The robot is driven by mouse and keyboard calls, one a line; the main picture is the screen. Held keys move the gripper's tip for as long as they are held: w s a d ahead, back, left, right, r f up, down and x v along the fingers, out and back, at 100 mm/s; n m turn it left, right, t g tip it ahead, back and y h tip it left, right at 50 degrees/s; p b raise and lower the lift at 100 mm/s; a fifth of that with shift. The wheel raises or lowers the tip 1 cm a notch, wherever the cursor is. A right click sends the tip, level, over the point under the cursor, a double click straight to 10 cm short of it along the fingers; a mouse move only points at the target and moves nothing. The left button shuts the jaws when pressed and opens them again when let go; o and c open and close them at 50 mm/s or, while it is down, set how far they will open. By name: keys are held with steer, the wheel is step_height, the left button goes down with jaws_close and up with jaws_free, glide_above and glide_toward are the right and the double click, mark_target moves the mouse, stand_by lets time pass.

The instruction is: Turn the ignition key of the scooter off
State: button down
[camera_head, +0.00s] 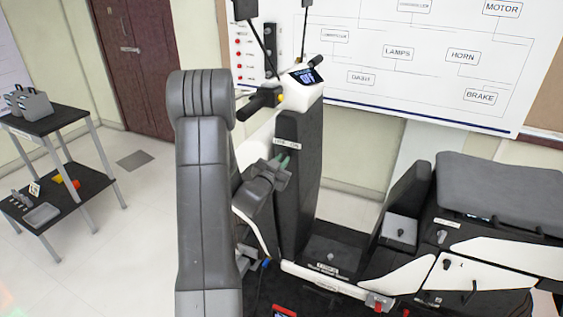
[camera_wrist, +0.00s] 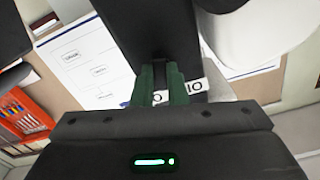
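The scooter's black front column (camera_head: 300,185) stands upright right of my arm in the head view, with a small white lock label (camera_head: 287,142) near its top. My gripper (camera_head: 284,160) is at the column's face just below this label. In the wrist view its two green fingers (camera_wrist: 161,84) point at the dark column, with a narrow gap between them. Part of the label (camera_wrist: 194,87) shows beside the right finger. The ignition key is not clearly seen; the fingers hide that spot. The dash display (camera_head: 307,77) is lit and seems to read OFF.
The handlebar grip (camera_head: 262,101) and mirror stalks are above my gripper. The scooter's seat (camera_head: 500,187) and white side panels are at the right. A whiteboard (camera_head: 420,75) with a labelled diagram is behind. A black cart (camera_head: 50,121) stands at far left, with open floor between.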

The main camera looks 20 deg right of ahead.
steer(key=shift+f+n+b, duration=0.1)
steer(key=shift+n+b, duration=1.1)
steer(key=shift+n, duration=0.4)
steer(key=c, duration=1.4)
jaws_free()
steer(key=shift+c, duration=0.2)
steer(key=shift+s+a, duration=0.1)
steer(key=b+v, duration=0.3)
steer(key=v, duration=1)
steer(key=shift+s+a, duration=0.15)
steer(key=shift+s, duration=0.1)
steer(key=p+x, duration=0.3)
steer(key=x, duration=1.1)
steer(key=shift+w, duration=0.1)
steer(key=shift+a+m+p, duration=0.15)
steer(key=shift+m+p, duration=0.15)
steer(key=shift+m, duration=0.1)
